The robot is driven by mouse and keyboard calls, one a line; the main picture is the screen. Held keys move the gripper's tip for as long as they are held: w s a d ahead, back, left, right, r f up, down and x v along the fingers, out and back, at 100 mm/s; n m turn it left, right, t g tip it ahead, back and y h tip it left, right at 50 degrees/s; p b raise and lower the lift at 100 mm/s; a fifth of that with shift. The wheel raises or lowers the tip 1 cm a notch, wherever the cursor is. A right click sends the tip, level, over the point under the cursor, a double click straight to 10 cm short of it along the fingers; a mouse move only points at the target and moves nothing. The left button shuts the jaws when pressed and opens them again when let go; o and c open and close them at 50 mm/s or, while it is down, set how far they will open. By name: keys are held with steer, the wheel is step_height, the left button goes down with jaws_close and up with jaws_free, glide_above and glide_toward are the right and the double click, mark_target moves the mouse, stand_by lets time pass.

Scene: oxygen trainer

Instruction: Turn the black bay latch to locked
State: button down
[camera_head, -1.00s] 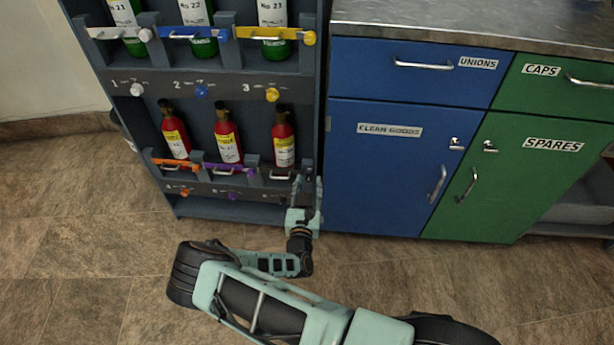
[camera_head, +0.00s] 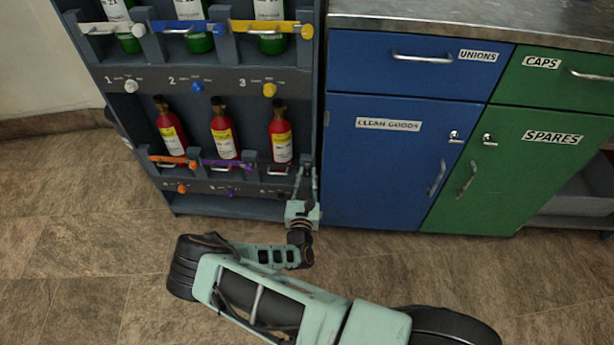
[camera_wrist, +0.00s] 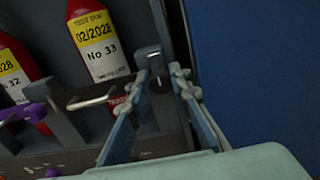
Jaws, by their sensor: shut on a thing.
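The black bay is the right one in the lower row of the rack. Its dark bar (camera_wrist: 95,97) lies across the front of the bay in the wrist view, below the red bottle No 33 (camera_wrist: 98,45). A dark rounded end piece of the latch (camera_wrist: 159,82) shows at the bar's right, partly hidden by my fingers. My gripper (camera_wrist: 165,76) has one finger on each side of this piece and is shut on it. In the head view my gripper (camera_head: 306,172) is at the rack's lower right edge. The exact contact is hard to see.
The blue cabinet (camera_head: 375,180) stands close to the right of my gripper. The purple latch (camera_head: 226,163) and orange latch (camera_head: 172,160) are to the left in the same row. A small black knob (camera_head: 281,197) sits below the bay.

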steer(key=shift+n, duration=0.4)
steer(key=n+p, duration=0.1)
steer(key=n, duration=0.2)
steer(key=shift+p, duration=0.35)
steer(key=n, duration=0.5)
steer(key=shift+a+p, duration=0.1)
steer(key=shift+p, duration=0.25)
steer(key=n, duration=0.5)
steer(key=shift+f, duration=0.15)
steer(key=shift+n, duration=2)
steer(key=c, duration=1.8)
jaws_free()
steer(key=shift+o, duration=0.2)
